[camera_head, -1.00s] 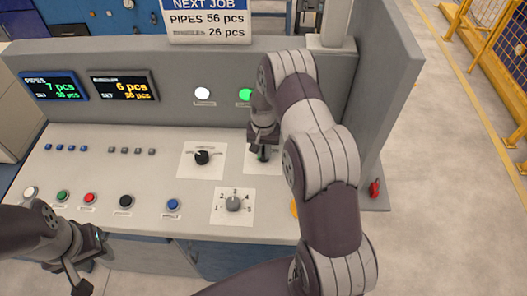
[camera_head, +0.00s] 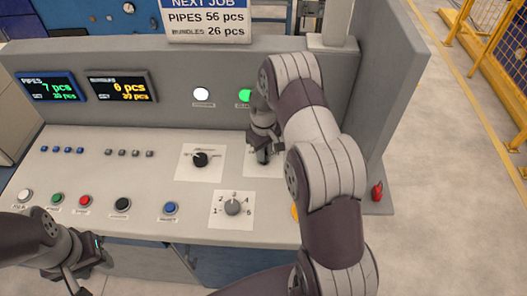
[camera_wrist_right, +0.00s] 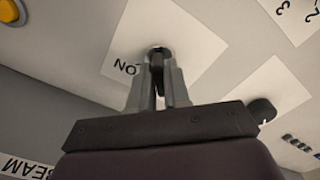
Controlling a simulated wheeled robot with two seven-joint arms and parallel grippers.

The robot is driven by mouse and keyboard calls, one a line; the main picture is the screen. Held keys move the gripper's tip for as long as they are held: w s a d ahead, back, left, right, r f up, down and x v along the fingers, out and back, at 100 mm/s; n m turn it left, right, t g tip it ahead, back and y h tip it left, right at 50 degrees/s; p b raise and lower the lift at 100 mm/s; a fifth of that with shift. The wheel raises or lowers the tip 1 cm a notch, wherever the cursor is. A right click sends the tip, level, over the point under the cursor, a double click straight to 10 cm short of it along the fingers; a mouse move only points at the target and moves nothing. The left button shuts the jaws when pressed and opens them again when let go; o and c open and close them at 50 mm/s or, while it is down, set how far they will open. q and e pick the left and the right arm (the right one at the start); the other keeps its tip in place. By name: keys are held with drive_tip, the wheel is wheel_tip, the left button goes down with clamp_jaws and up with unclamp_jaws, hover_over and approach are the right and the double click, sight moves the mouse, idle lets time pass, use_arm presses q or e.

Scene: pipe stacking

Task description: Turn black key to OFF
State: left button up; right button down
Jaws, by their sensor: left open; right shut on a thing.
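The black key (camera_wrist_right: 157,62) stands in a round lock on a white plate (camera_wrist_right: 205,55) of the console. In the wrist view an ON label (camera_wrist_right: 127,68) is on that plate beside the key; no OFF label shows. My right gripper (camera_wrist_right: 159,80) is shut on the key, one finger on each side. In the head view my right gripper (camera_head: 263,155) is over the right-hand plate, and the key is mostly hidden. My left gripper (camera_head: 88,285) is open and empty at the lower left, in front of the console.
A black selector knob (camera_head: 200,159) is left of the key plate. A grey numbered dial (camera_head: 233,207) is in front of it. Several push buttons, including a blue one (camera_head: 170,208), line the front. A green lamp (camera_head: 245,95) is on the upright panel behind.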

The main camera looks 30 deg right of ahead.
drive_tip(key=shift+w+d+r+n, duration=0.1)
drive_tip(key=shift+w+r+n, duration=0.1)
drive_tip(key=shift+w+n, duration=0.1)
idle(0.4)
drive_tip(key=c, duration=1.2)
unclamp_jaws()
drive_tip(key=shift+s, duration=0.2)
wheel_tip(320, 180, up, 13)
drive_tip(key=b, duration=0.2)
drive_tip(key=shift+f+b, duration=0.2)
drive_tip(key=shift+b, duration=0.2)
